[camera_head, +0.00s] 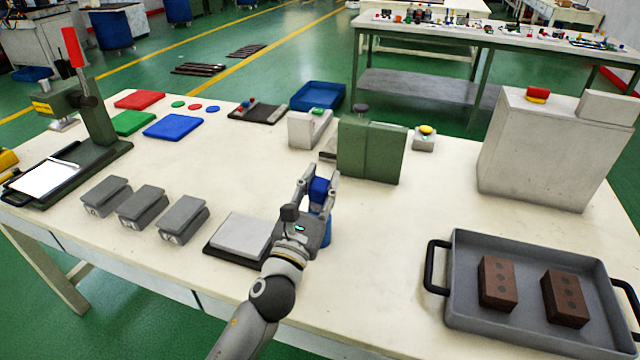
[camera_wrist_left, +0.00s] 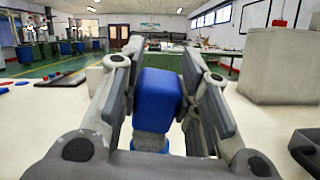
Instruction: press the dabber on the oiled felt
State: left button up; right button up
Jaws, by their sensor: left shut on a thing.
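The dabber (camera_head: 319,188) has a blue block-shaped top. In the left wrist view the dabber (camera_wrist_left: 158,97) is between the two fingers, with a grey part below it. My left gripper (camera_head: 318,182) is shut on the dabber at the middle of the table. More blue shows just below the gripper; I cannot tell whether it is part of the dabber or a separate holder. A pale grey pad on a dark base, which looks like the felt (camera_head: 240,235), lies to the left of the gripper, apart from the dabber. My right gripper is not in view.
A green block-like fixture (camera_head: 371,150) stands just behind the gripper. Several grey moulds (camera_head: 143,205) lie to the left. A grey tray (camera_head: 462,318) with two brown blocks is at the right. A large grey cabinet (camera_head: 535,150) stands behind it. The table between gripper and tray is clear.

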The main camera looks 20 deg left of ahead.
aim_at(318, 185)
pick_arm(q)
jog(key=shift+f+b, duration=0.45)
jog(key=shift+f, duration=0.1)
dwell(0.4)
jog(key=shift+f, duration=0.1)
dwell(0.9)
notch_tip(318, 185, up, 7)
jog(key=p, duration=0.7)
dwell(0.7)
jog(key=shift+s+a+f, duration=0.1)
jog(key=shift+s+f, duration=0.05)
jog(key=shift+s, duration=0.1)
jog(key=s+a+f, duration=0.1)
jog(key=s+f, duration=0.1)
jog(key=s, duration=0.6)
jog(key=s+a+f+y, duration=0.1)
jog(key=s, duration=0.6)
jog(key=shift+s+a+f+n, duration=0.25)
jog(key=shift+s+f+n, duration=0.1)
jog(key=shift+f+n, duration=0.05)
